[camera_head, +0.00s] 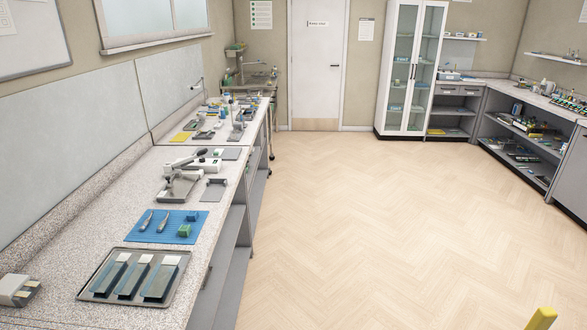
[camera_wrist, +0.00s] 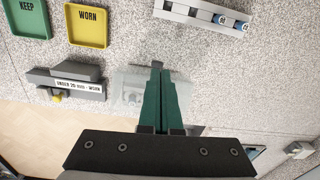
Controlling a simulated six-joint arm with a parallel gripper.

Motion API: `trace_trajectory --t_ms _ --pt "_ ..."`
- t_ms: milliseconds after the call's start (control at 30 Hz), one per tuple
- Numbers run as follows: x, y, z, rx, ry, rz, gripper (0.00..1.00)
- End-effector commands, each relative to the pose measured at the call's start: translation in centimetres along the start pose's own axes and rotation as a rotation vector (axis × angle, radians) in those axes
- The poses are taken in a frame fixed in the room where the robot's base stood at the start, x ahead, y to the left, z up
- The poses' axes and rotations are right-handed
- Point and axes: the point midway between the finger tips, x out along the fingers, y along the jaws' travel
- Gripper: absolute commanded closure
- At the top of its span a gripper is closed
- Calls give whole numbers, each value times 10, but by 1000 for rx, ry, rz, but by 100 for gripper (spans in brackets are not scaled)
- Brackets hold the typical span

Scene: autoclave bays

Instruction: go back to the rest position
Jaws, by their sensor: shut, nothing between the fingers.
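My gripper (camera_wrist: 157,68) shows in the wrist view, its two green fingers together with nothing between them. It is over a speckled worktop (camera_wrist: 230,75), in front of a pale, see-through-looking plate (camera_wrist: 130,88). How far the fingertips are above it I cannot tell. I cannot make out my gripper in the head view. No marker of a rest position shows.
The wrist view shows a green KEEP tray (camera_wrist: 27,18), a yellow WORN tray (camera_wrist: 87,25), a grey gauge block (camera_wrist: 65,75) and a pale rail (camera_wrist: 200,15). In the head view, a metal tray (camera_head: 87,292) and blue mat (camera_head: 140,238) occupy the left bench; the floor (camera_head: 340,210) is mostly clear.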

Motion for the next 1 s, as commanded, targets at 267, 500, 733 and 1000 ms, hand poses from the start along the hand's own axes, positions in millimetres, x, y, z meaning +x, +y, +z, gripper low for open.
trace_trajectory --t_ms 267,500,733,1000 --pt "-89 -1 -2 0 9 -5 100" --pt "-123 3 0 11 2 -2 100" --pt "-88 78 37 404 -46 -69 100" --pt "-65 98 62 599 -57 -115 100"
